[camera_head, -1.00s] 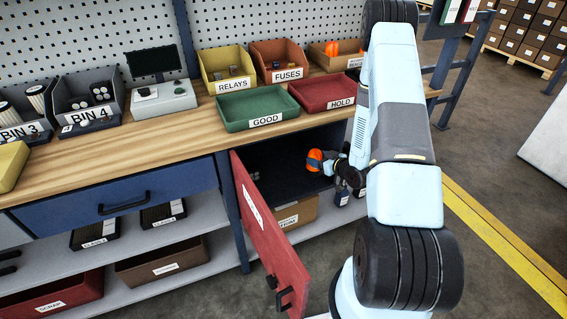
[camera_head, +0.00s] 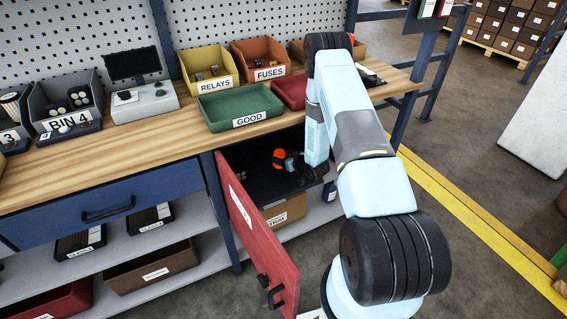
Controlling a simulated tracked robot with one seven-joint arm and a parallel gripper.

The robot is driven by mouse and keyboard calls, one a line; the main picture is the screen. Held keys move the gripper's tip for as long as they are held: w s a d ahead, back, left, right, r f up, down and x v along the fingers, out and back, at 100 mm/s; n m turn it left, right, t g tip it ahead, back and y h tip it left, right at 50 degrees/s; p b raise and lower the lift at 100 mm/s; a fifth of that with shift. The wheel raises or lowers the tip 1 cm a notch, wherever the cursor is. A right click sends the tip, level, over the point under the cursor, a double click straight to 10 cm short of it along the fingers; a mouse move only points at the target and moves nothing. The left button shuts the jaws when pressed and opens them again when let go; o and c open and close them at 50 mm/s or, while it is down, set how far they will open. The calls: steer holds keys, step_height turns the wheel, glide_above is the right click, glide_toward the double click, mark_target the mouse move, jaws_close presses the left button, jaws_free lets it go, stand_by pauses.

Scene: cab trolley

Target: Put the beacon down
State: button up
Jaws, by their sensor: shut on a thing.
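The orange beacon (camera_head: 279,154) is inside the open cupboard under the bench, in front of its dark interior. My gripper (camera_head: 284,160) is shut on it, reaching in from the right. My gripper and wrist hide part of the beacon. I cannot tell whether its underside touches the cupboard floor (camera_head: 262,188).
The red cupboard door (camera_head: 255,230) stands open toward me, left of my arm. A cardboard box (camera_head: 285,212) sits below the cupboard. Above, the bench holds a green GOOD tray (camera_head: 240,107), a red tray (camera_head: 290,92), a yellow RELAYS bin (camera_head: 208,68) and an orange FUSES bin (camera_head: 268,58).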

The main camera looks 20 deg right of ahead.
mark_target(283, 172)
step_height(283, 172, down, 3)
steer(key=o, duration=1.2)
steer(key=shift+s+d, duration=0.1)
steer(key=shift+s, duration=0.05)
steer(key=v, duration=1.2)
